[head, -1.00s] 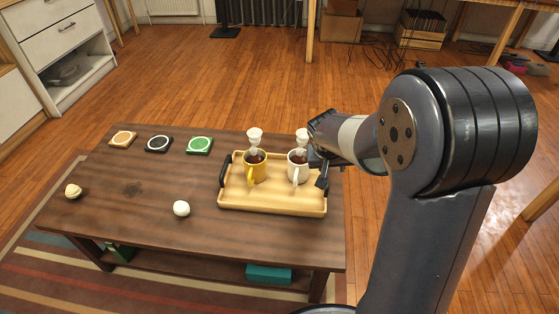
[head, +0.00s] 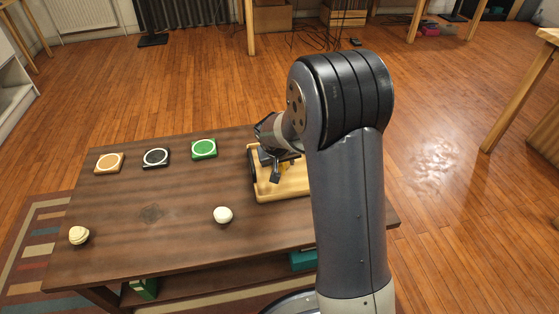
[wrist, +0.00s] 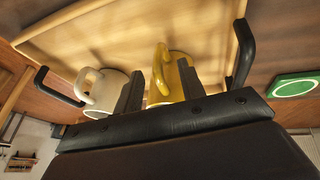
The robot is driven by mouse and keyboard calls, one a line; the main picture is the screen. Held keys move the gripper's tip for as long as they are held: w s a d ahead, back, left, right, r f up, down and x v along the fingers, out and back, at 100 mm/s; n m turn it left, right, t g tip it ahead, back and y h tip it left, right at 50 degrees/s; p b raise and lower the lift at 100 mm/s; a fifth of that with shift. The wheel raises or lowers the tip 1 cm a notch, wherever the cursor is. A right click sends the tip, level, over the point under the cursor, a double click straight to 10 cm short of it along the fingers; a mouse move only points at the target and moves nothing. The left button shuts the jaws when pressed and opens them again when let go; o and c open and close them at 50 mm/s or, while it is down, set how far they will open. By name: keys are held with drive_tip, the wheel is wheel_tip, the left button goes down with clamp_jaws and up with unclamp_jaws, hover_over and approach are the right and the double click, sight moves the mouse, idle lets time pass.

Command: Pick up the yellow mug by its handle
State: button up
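The yellow mug (wrist: 176,72) stands on the wooden tray (wrist: 215,20), its handle facing my gripper (wrist: 160,70) in the wrist view. My gripper is open, with one dark finger on each side of the handle in the picture. I cannot tell how deep the handle sits between the fingers or whether they touch it. In the head view my arm and gripper (head: 277,166) cover most of the mug; only a bit of yellow (head: 285,166) shows.
A white mug (wrist: 105,90) stands close beside the yellow one, near the left finger in the wrist view. The tray has dark handles. Orange (head: 109,162), black (head: 156,158) and green (head: 204,149) coasters and a white ball (head: 223,215) lie on the table (head: 180,240).

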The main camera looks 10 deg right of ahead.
drive_tip(key=shift+r, duration=0.1)
clamp_jaws()
drive_tip(key=shift+s, duration=0.1)
idle(1.2)
